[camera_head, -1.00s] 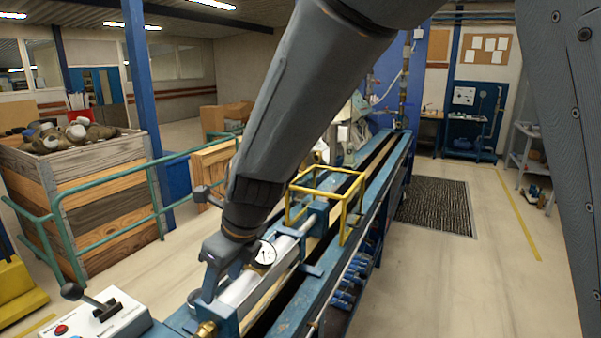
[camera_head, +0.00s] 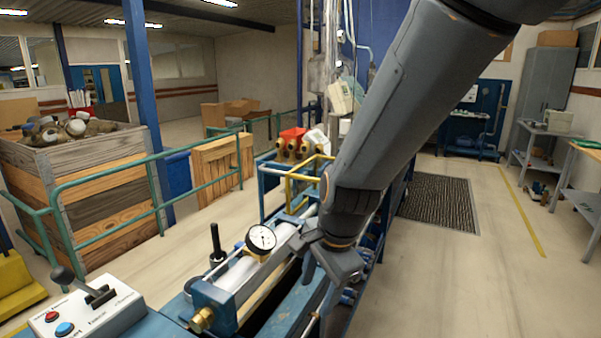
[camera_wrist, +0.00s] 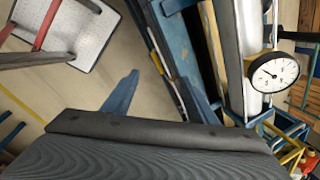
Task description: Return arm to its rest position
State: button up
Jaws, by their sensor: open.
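My arm (camera_head: 400,110) reaches down from the upper right in the head view. My gripper (camera_head: 322,284) is at its lower end, to the right of the pressure gauge (camera_head: 261,239) and over the right side of the blue test bench (camera_head: 165,333). In the wrist view my gripper (camera_wrist: 148,78) shows two blue fingers spread apart with nothing between them. The white-faced gauge (camera_wrist: 274,72) is to the right of the fingers there, apart from them.
A control box (camera_head: 88,308) with a lever and buttons is at the lower left. A yellow frame (camera_head: 305,182) stands on the bench behind my gripper. A wooden crate (camera_head: 85,190) is at the left. The floor (camera_head: 440,270) right of the bench is clear.

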jog(key=s+d+f+n+h+b, duration=0.1)
jog(key=s+d+f+n+b, duration=0.1)
jog(key=d+f+n, duration=0.2)
jog(key=s+d+f+n+b, duration=0.2)
jog(key=d+n, duration=0.6)
jog(key=d, duration=0.4)
jog(key=shift+s+f+g+h+b, duration=0.4)
jog(key=shift+s+f, duration=0.4)
jog(key=shift+f, duration=0.05)
